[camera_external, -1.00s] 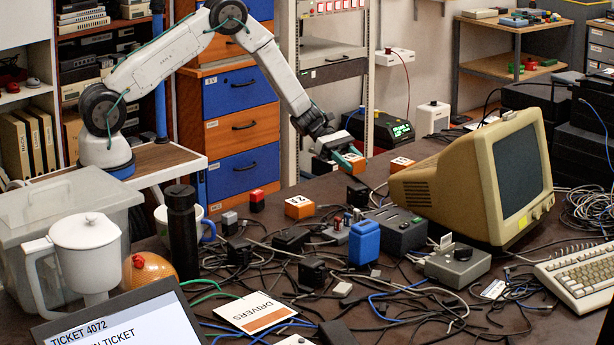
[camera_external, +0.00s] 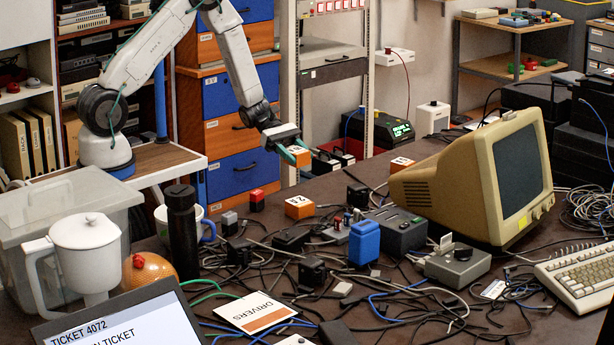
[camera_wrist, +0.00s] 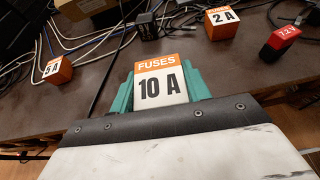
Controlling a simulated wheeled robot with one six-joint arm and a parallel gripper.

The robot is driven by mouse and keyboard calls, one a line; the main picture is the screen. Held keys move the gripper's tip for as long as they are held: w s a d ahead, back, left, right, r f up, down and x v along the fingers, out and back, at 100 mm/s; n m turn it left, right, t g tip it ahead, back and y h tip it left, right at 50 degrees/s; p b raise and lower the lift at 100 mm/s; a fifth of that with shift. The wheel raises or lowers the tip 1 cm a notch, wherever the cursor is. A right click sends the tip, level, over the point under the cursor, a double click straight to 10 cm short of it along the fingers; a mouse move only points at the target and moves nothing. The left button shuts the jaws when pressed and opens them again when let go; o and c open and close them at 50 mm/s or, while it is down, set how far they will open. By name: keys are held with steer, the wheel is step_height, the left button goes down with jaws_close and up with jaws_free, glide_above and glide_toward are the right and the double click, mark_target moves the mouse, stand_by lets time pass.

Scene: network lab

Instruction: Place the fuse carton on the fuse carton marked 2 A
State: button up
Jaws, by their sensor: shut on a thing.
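My gripper (camera_external: 298,151) is shut on an orange and white fuse carton (camera_external: 300,160), held above the back edge of the table. In the wrist view my gripper's green fingers (camera_wrist: 161,90) clasp both sides of this carton, whose label (camera_wrist: 160,80) reads FUSES 10 A. The fuse carton marked 2 A (camera_external: 299,207) stands on the table, nearer the still camera than my gripper and apart from it. It also shows at the upper right of the wrist view (camera_wrist: 222,24), with its top clear.
A carton marked 5 A (camera_wrist: 57,71) stands apart at the left of the wrist view. A red 7.2V block (camera_wrist: 280,40) sits near the 2 A carton. Cables, a black adapter (camera_wrist: 147,27) and a beige monitor (camera_external: 440,180) crowd the table (camera_external: 340,186).

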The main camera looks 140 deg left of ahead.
steer(key=w+d+r+m+g+h, duration=0.1)
steer(key=d+r+m+h, duration=0.1)
steer(key=d, duration=0.8)
steer(key=w+d+r+m+h, duration=0.1)
steer(key=d+m+h, duration=0.15)
steer(key=d, duration=0.85)
glide_above(300, 202)
steer(key=shift+s+f+n+h, duration=0.2)
steer(key=shift+f+n+h, duration=0.05)
steer(key=shift+f, duration=2.1)
steer(key=shift+f, duration=0.1)
steer(key=o, duration=1)
steer(key=shift+o, duration=0.2)
